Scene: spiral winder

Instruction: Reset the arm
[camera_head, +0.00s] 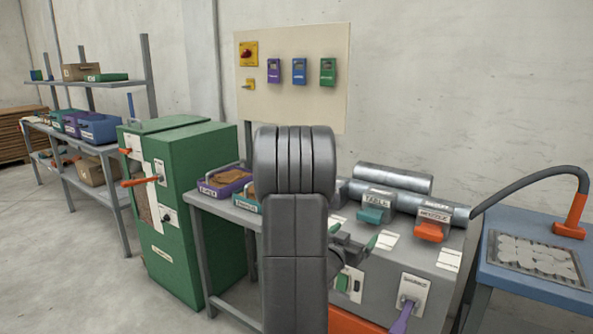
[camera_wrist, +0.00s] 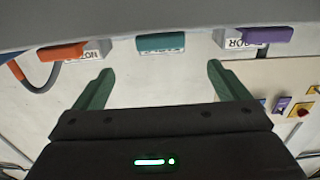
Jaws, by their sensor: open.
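My gripper (camera_wrist: 155,85) shows in the wrist view with its two green fingers spread wide and nothing between them. In the head view my grey arm stands upright in the middle of the picture and hides part of the machine behind it. The gripper (camera_head: 368,243) shows at its right side, in front of the grey winder machine (camera_head: 452,262). The machine carries a teal handle (camera_head: 372,215) and an orange handle (camera_head: 430,230). In the wrist view the orange handle (camera_wrist: 62,52), the teal handle (camera_wrist: 170,43) and a purple handle (camera_wrist: 266,35) line the top.
A green cabinet (camera_head: 190,235) with an orange lever (camera_head: 140,182) stands left of my arm. A blue table (camera_head: 535,272) with a bent hose (camera_head: 530,180) is at the right. A panel (camera_head: 293,110) with switches is behind. Shelves (camera_head: 120,150) stand far left; the floor before them is clear.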

